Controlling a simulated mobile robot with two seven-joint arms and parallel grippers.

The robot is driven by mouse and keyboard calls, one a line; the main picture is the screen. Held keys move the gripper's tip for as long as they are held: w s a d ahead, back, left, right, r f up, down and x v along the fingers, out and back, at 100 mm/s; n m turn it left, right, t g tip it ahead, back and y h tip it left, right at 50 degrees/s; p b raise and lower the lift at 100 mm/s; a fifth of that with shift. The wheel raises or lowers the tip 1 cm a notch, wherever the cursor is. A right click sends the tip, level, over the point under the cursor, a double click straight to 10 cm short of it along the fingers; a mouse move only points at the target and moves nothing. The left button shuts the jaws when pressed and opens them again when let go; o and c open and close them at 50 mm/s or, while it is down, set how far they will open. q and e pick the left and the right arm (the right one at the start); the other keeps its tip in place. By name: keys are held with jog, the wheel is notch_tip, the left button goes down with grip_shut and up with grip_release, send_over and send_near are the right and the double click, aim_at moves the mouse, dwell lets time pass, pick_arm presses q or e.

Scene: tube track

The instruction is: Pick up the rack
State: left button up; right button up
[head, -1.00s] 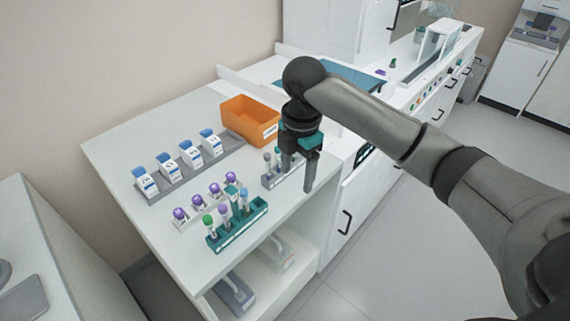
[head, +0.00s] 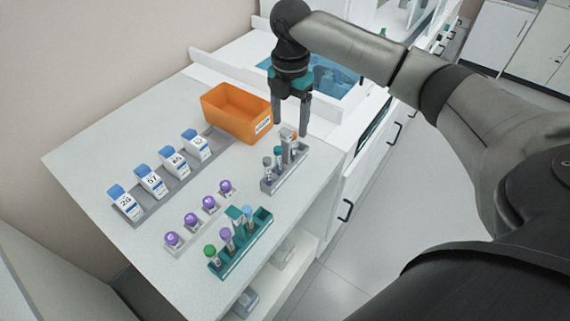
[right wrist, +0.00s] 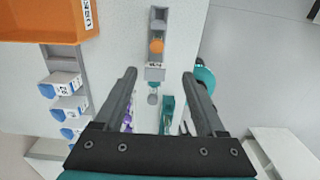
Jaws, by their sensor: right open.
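A small grey rack (head: 287,178) holding several capped tubes stands on the white bench, near its right edge. A teal rack (head: 240,246) with several tubes, with green, purple and blue caps among them, stands nearer the front edge. My right gripper (head: 290,132) points down, open and empty, over the far end of the grey rack. In the right wrist view, the grey rack (right wrist: 157,27) with an orange cap lies in line with the gap between the open fingers (right wrist: 159,74). The fingers do not visibly touch it. My left gripper is not in view.
An orange bin (head: 236,112) stands close behind the grey rack. A grey tray (head: 160,205) with white, blue-topped labelled boxes and a row of purple-capped vials (head: 191,220) stand to the left. The bench's right edge drops to the floor.

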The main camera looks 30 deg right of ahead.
aim_at(289, 131)
notch_tip(289, 131, down, 3)
jog(key=shift+w+r, duration=0.1)
jog(key=shift+r, duration=0.1)
jog(key=shift+f, duration=0.5)
jog(key=f, duration=0.3)
jog(key=shift+w+a+f, duration=0.1)
jog(key=shift+a+f, duration=0.2)
jog(key=shift+a, duration=0.05)
jog(key=shift+f, duration=0.55)
jog(key=shift+c, duration=1.2)
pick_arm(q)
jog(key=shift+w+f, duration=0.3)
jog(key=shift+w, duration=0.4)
pick_arm(e)
grip_shut()
